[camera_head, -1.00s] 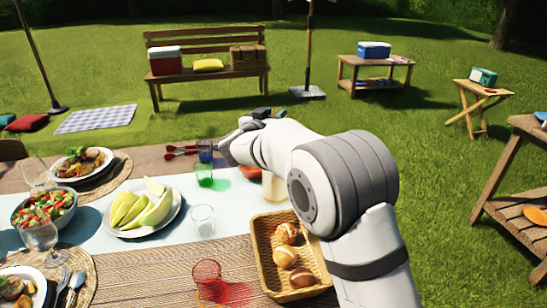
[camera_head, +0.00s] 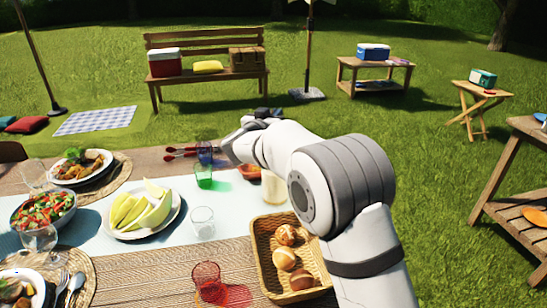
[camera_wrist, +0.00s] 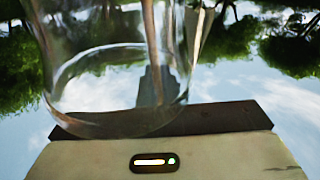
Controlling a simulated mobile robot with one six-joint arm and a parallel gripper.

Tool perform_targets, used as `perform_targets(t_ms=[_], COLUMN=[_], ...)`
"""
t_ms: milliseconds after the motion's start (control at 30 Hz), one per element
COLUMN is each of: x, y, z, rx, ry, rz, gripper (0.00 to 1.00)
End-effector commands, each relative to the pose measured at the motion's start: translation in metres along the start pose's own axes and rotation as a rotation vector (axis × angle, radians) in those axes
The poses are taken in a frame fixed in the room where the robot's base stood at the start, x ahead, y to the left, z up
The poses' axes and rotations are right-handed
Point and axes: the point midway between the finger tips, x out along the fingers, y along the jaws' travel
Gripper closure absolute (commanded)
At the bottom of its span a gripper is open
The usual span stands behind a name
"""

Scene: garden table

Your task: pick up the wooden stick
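My gripper (camera_head: 232,143) is over the far edge of the table, close to the blue glass (camera_head: 204,152). Its fingers are small and partly hidden by my wrist, so I cannot tell whether they are open or shut. I cannot make out the wooden stick for certain in the head view. In the wrist view, a clear glass vessel (camera_wrist: 75,80) is very close, and a thin brownish upright strip (camera_wrist: 151,40) shows through it. It may be the stick. I cannot tell whether the gripper touches either one.
Red-tipped items (camera_head: 180,153) lie left of the blue glass. A green glass (camera_head: 203,176), clear glass (camera_head: 202,221), red glass (camera_head: 207,281), melon plate (camera_head: 176,212) and bread basket (camera_head: 262,275) stand nearer. A pale jar (camera_head: 272,188) stands beside my arm. Lawn lies beyond.

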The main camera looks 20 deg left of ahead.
Motion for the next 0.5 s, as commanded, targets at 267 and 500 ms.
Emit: perform_targets(t_ms=[267,500], x=[0.0,0.0], y=[0.001,0.003], z=[-0.004,-0.03], rx=[0.001,0.003], ry=[0.0,0.001], rz=[0.0,0.0], gripper=[1.0,1.0])
